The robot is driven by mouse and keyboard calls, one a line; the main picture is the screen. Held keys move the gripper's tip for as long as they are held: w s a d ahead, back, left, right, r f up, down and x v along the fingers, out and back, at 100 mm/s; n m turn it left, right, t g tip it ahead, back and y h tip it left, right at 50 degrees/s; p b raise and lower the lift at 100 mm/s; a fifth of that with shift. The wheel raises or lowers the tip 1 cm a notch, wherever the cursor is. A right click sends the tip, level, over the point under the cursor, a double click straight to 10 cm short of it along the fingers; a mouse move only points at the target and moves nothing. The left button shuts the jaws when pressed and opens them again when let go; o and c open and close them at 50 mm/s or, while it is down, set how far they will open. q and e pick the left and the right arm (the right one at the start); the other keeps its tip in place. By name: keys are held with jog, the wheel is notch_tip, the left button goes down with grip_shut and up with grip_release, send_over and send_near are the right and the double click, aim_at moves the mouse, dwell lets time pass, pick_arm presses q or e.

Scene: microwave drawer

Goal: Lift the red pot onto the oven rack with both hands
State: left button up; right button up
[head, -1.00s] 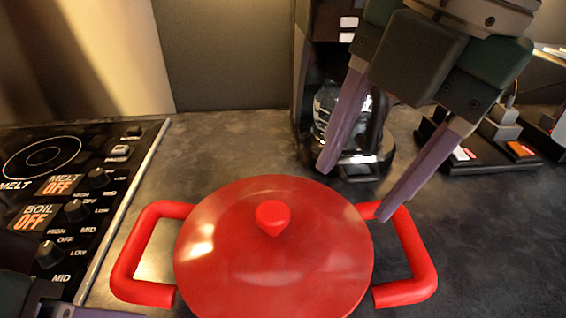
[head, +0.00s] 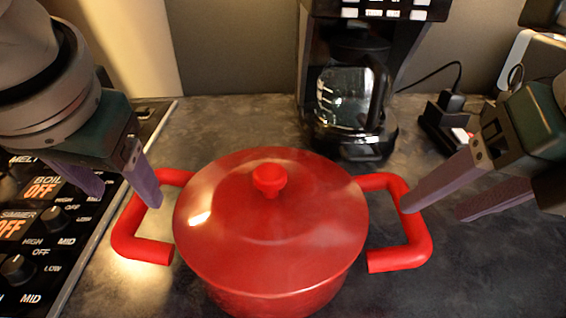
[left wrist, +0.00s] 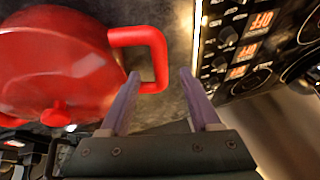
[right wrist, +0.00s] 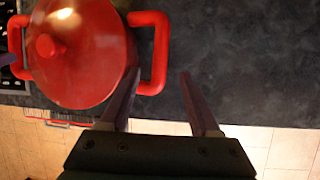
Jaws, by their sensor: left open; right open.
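A red pot (head: 275,225) with its lid and round knob on stands upright on the dark counter in the head view. It has a loop handle on each side, the left handle (head: 130,225) and the right handle (head: 412,225). My left gripper (head: 130,196) is open and empty by the left handle; in the left wrist view (left wrist: 160,78) the handle's outer bar shows near one finger. My right gripper (head: 432,212) is open beside the right handle; in the right wrist view (right wrist: 160,80) the handle lies next to one finger. No oven rack is in view.
A stove control panel (head: 40,235) with knobs lies at the left under my left arm. A coffee maker (head: 350,110) with a glass jug stands behind the pot. A black power strip (head: 450,125) with a plug is at the right. Bare counter lies between them.

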pick_arm(q)
jog(key=x, duration=0.9)
jog(key=shift+f, duration=0.15)
pick_arm(e)
jog(key=x, duration=0.9)
jog(key=shift+f, duration=0.1)
pick_arm(q)
grip_shut()
pick_arm(e)
grip_shut()
pick_arm(q)
jog(key=shift+w, duration=0.1)
pick_arm(e)
jog(key=shift+w+a+r, duration=0.1)
jog(key=shift+r, duration=0.15)
pick_arm(q)
jog(key=shift+r, duration=0.25)
